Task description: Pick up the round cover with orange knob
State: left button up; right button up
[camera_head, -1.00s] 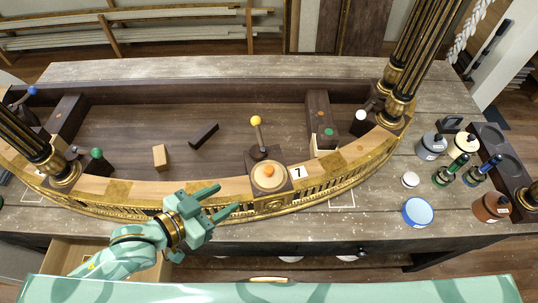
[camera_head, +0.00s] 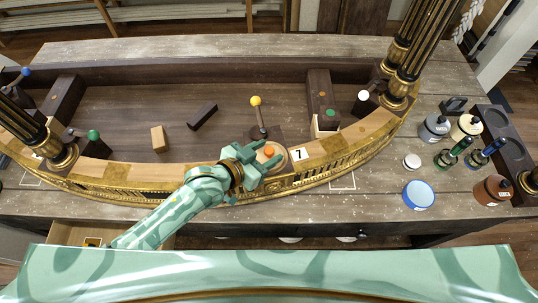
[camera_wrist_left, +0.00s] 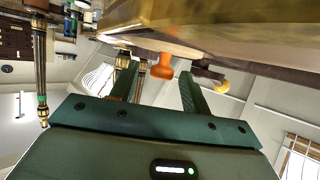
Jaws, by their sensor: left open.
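The round cover (camera_head: 275,163) is a pale wooden disc with an orange knob (camera_head: 269,151). It sits on a dark square block at the front rail of the gilt console, beside the label 7. My left gripper (camera_head: 265,159) is open at the cover, its fingers partly hiding it. In the left wrist view the orange knob (camera_wrist_left: 163,65) stands between the two spread fingers (camera_wrist_left: 158,88), near their tips, and the fingers do not appear to close on it. My right gripper is not in view.
A lever with a yellow ball (camera_head: 256,101) stands just behind the cover. The gilt front rail (camera_head: 330,172) runs close under my gripper. Dark column legs (camera_head: 405,70) rise at right. Bottles and a blue-rimmed round lid (camera_head: 418,195) stand at the far right.

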pick_arm(q)
jog(key=shift+x, duration=0.95)
jog(key=shift+a, duration=0.15)
jog(key=c, duration=1)
